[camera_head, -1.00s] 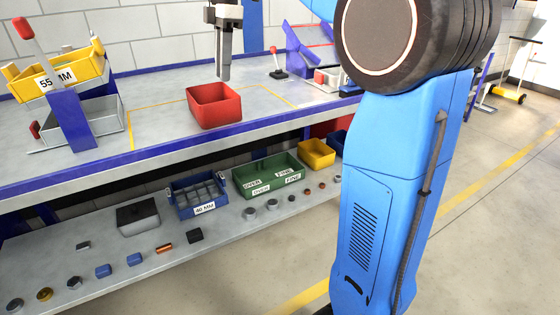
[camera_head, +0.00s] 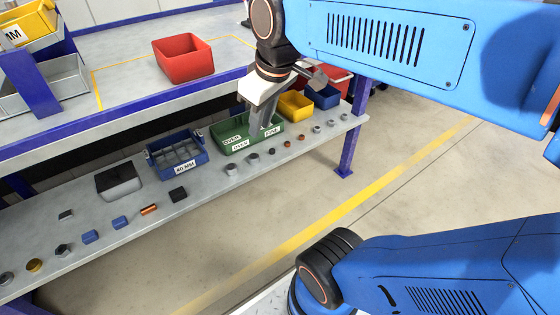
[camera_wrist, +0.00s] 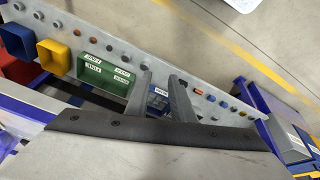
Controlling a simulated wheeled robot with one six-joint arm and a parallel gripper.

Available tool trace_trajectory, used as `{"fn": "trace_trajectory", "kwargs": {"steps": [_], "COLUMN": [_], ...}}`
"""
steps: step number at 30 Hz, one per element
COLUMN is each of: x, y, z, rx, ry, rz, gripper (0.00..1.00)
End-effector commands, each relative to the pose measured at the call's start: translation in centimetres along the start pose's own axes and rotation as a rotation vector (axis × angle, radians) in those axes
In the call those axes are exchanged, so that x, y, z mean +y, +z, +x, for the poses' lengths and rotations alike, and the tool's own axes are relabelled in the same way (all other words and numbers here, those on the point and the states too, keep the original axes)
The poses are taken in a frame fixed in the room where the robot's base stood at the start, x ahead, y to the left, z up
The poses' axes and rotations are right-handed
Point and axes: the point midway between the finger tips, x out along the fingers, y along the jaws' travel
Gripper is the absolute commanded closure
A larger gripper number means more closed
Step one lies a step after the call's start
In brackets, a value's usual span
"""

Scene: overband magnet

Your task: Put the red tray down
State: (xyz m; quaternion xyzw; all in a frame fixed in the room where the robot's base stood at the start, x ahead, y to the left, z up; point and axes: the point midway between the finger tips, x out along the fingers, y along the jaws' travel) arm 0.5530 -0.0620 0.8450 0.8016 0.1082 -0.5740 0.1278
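The red tray (camera_head: 183,60) stands upright and looks empty on the grey bench top, inside the yellow outline. My gripper (camera_head: 260,130) is clear of it, lower and to the right, pointing down in front of the bench and covering part of the green bin. In the wrist view my gripper (camera_wrist: 160,78) has its two fingers apart with nothing between them.
The lower shelf holds a blue bin marked 40 MM (camera_head: 178,158), a green bin (camera_head: 232,146), a yellow bin (camera_head: 296,104) and a row of small parts. A yellow bin (camera_head: 30,30) on a stand is at the upper left. Floor in front is clear.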

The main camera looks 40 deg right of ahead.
Motion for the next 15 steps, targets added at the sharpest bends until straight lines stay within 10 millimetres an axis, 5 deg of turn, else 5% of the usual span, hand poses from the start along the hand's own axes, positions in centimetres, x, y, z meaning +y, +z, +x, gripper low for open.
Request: {"fn": "trace_trajectory", "kwargs": {"steps": [6, 15], "x": [-1.4, -2.0], "y": [6.1, 8.5], "z": [4.0, 5.9], "rx": [0.058, 0.086], "ry": [0.032, 0.042], "rz": [0.227, 0.333], "gripper": [0.78, 0.78]}}
